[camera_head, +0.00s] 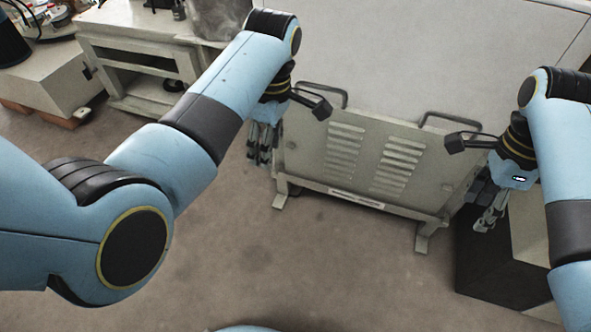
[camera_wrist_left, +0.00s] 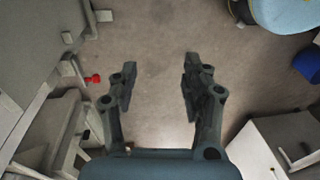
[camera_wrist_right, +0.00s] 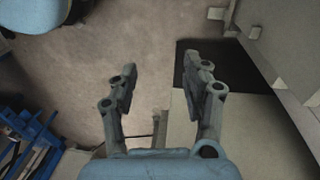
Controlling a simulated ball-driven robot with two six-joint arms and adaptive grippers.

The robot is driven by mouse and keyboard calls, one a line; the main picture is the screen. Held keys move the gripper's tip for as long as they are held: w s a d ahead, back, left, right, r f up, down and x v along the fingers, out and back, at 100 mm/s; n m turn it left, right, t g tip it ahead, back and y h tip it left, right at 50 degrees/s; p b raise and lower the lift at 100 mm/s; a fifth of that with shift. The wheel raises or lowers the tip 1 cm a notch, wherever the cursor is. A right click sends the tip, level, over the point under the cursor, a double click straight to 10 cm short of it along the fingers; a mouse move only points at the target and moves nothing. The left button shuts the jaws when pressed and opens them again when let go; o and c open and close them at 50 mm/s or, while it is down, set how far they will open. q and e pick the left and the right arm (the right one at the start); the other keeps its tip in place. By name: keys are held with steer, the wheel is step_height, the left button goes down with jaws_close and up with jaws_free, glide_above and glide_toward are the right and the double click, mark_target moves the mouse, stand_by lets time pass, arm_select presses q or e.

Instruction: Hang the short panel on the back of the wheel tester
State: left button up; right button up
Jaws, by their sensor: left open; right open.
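The short panel (camera_head: 345,165) is a grey-beige vented plate with two columns of louvres and two dark handles on top, a left one (camera_head: 322,93) and a right one (camera_head: 450,121). It stands upright at the face of the large pale wheel tester (camera_head: 430,60). Whether it hangs on the tester or only stands against it, I cannot tell. My left gripper (camera_head: 260,155) is open and empty, beside the panel's left edge. My right gripper (camera_head: 488,218) is open and empty, to the right of the panel's right edge. Both wrist views show bare floor between the fingers.
A beige metal cabinet (camera_head: 140,55) and a low box (camera_head: 50,85) stand at the upper left. A black mat or block (camera_head: 490,270) lies at the lower right. The brown floor (camera_head: 290,270) in front of the panel is clear.

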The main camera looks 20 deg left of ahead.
arm_select(q)
steer(key=w+d+r+t+b, duration=0.2)
steer(key=w+r+b, duration=0.1)
steer(key=w+r, duration=0.3)
steer(key=w+d+r+t+b, duration=0.15)
steer(key=w+r, duration=0.25)
steer(key=w, duration=0.5)
arm_select(e)
steer(key=w+a+r+t, duration=0.2)
steer(key=w+r, duration=0.3)
steer(key=w, duration=0.2)
steer(key=w+a+r+t, duration=0.2)
steer(key=w+r, duration=0.3)
steer(key=w, duration=0.3)
arm_select(q)
steer(key=shift+h, duration=0.4)
steer(key=f, duration=0.3)
steer(key=w+f, duration=0.1)
steer(key=f, duration=0.3)
steer(key=w+f, duration=0.1)
steer(key=f, duration=0.2)
steer(key=shift+f, duration=0.4)
arm_select(e)
steer(key=shift+y, duration=0.3)
steer(key=x, duration=1.1)
steer(key=shift+s+d, duration=0.2)
steer(key=shift+s, duration=0.1)
